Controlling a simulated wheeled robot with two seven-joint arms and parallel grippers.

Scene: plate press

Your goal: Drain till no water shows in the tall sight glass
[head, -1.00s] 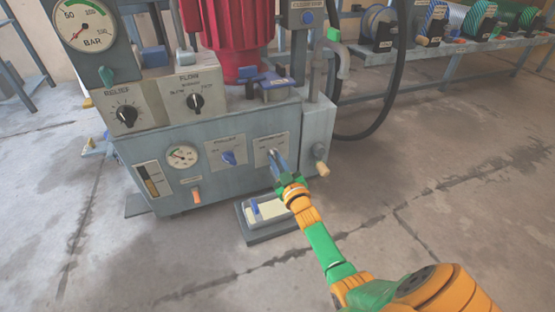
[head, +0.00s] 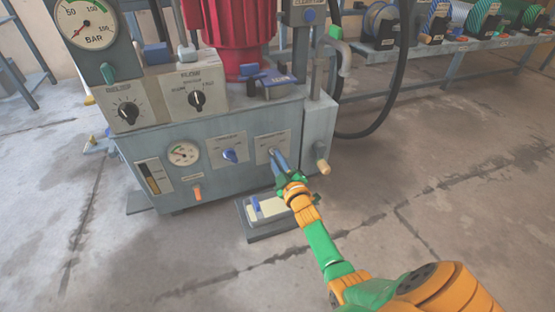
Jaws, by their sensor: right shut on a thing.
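The tall sight glass (head: 153,179) is a narrow dark upright window on a pale plate at the left of the grey tank front (head: 215,180). An amber band shows low in it; any water line is too small to make out. My right gripper (head: 277,161) is shut on a small valve handle on the rightmost pale plate (head: 267,143) of the tank front. The fingers hide most of the handle, so its turn angle cannot be told. A shallow tray (head: 264,230) with a pale inside stands on the floor below the gripper. My left gripper is out of view.
A blue knob (head: 230,155) and a small dial (head: 184,154) sit left of the held handle. A wooden-ended lever (head: 322,167) sticks out at the right. A black hose (head: 398,80) hangs behind. The floor in front is clear.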

